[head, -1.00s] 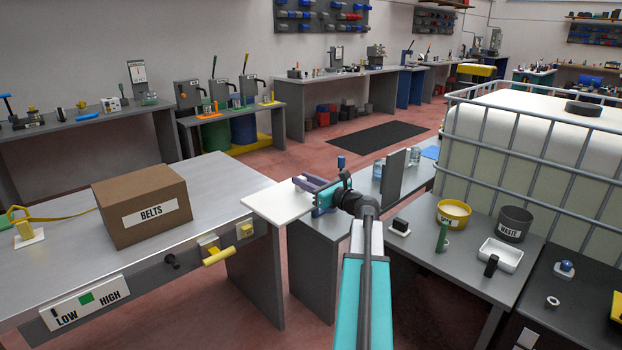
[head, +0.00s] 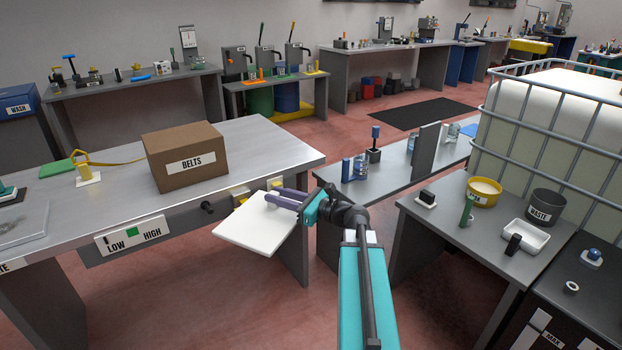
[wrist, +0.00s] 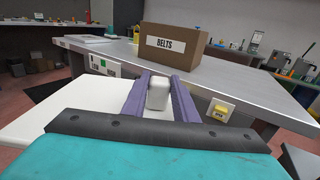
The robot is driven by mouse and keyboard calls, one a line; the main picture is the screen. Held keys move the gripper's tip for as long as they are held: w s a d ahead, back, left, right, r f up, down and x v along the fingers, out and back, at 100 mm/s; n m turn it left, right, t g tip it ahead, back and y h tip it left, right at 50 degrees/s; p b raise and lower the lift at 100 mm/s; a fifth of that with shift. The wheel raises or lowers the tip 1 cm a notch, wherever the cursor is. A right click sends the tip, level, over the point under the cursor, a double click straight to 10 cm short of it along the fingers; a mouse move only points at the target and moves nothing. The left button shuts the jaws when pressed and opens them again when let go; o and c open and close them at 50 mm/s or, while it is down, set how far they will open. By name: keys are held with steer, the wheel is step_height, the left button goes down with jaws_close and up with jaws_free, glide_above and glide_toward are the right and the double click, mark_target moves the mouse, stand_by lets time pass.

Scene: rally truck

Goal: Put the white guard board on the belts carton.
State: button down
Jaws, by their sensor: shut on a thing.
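The belts carton (head: 187,158) is a closed brown box with a white BELTS label, upright on the grey metal bench. It also shows ahead in the wrist view (wrist: 172,46). The white guard board (head: 256,225) is a flat white panel, held roughly level in front of the bench's right part, apart from the carton. My gripper (head: 277,200) is shut on the board's raised white handle (wrist: 157,94), with purple fingers on either side of it. Part of the board is hidden behind my gripper in the wrist view.
The carton's bench (head: 110,205) has a LOW/HIGH switch panel (head: 133,236) and yellow fittings on its front edge. A yellow strap (head: 110,162) lies left of the carton. A dark upright plate (head: 425,152) stands on the table to the right.

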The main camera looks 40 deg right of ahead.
steer(key=a+f+n+g+y, duration=0.2)
steer(key=a+f+n+y, duration=0.1)
steer(key=a, duration=1.1)
steer(key=s+a+f+n+g+y, duration=0.1)
steer(key=a+f+n+g+y, duration=0.1)
steer(key=a, duration=1.2)
step_height(320, 180, down, 3)
steer(key=shift+a+r+n+g+y, duration=0.15)
steer(key=shift+n+g+y, duration=0.25)
steer(key=shift+g+y, duration=0.5)
